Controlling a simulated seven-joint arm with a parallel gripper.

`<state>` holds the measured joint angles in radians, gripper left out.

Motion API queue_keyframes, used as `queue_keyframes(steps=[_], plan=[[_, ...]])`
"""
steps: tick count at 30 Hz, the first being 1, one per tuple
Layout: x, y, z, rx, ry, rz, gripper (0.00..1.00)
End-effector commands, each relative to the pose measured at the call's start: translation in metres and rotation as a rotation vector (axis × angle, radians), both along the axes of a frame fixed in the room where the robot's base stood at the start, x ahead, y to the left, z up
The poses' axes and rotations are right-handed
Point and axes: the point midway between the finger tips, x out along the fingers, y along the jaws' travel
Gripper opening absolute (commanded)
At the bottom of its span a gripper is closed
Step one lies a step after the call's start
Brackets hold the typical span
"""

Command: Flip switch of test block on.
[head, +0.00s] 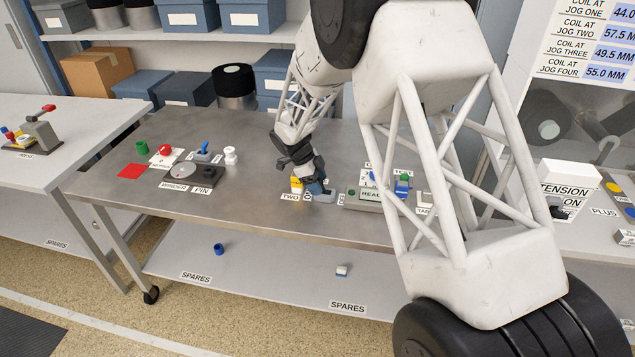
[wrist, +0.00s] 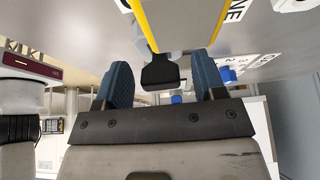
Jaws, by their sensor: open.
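My gripper (head: 318,190) is low over the middle of the metal table, by the yellow block (head: 296,185) and the TWO label. In the wrist view its two blue fingers (wrist: 163,82) stand apart. A black flat-ended part (wrist: 160,72) shows between them, near two yellow edges (wrist: 144,25); I cannot tell whether the fingers touch it. To the right in the head view is a small blue and green block (head: 402,185) by a partly hidden label that seems to read TEST. My arm covers part of that area, and I cannot make out its switch or setting.
A grey READY box (head: 371,197) stands just right of my gripper. A white TENSION box (head: 568,186) is at right. Bare tabletop lies between the winder and my gripper.

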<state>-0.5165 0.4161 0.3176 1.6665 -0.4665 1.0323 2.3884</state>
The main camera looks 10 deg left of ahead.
Motion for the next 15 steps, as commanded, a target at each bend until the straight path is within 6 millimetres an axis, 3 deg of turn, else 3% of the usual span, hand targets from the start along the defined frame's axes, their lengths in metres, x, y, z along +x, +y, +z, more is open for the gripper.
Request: queue_keyframes(steps=[8, 15], plan=[[0.0, 0.008, 0.015, 0.0, 0.0, 0.0, 0.64], [0.0, 0.022, 0.043, 0.001, -0.003, 0.001, 0.64]])
